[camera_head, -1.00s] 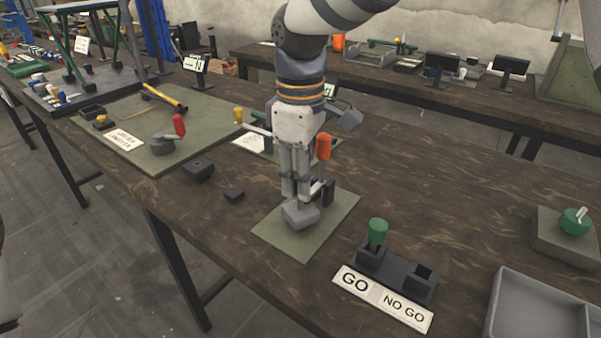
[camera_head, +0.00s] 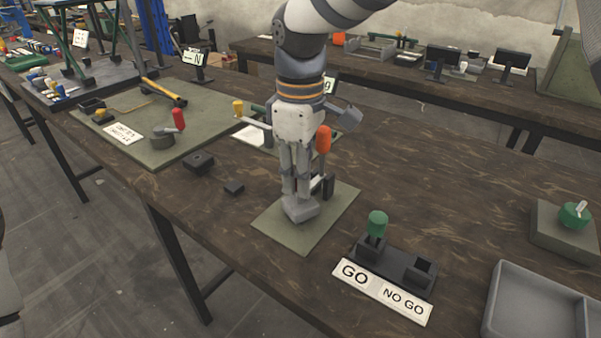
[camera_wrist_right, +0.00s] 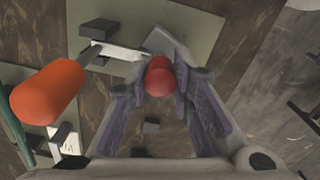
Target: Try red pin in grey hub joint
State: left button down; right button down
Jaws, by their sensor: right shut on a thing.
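My right gripper (camera_head: 299,190) points down over a grey hub joint (camera_head: 301,212) on a green mat (camera_head: 275,232). In the right wrist view, the gripper (camera_wrist_right: 158,88) is shut on the red pin (camera_wrist_right: 158,78), whose rounded red head shows between the fingers. The grey hub joint (camera_wrist_right: 166,42) lies just beyond the pin there. The pin is hidden by the fingers in the head view, and I cannot tell whether its lower end is inside the hub. My left gripper is not in view.
An orange-handled clamp (camera_head: 323,140) stands close beside the fingers. A green-topped pin (camera_head: 377,222) stands in the GO side of a black gauge block (camera_head: 405,277). A grey tray (camera_head: 535,305) lies at the lower right. A small dark block (camera_head: 234,187) lies left of the mat.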

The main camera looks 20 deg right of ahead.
dwell(0.4)
jog(key=shift+r, duration=3.05)
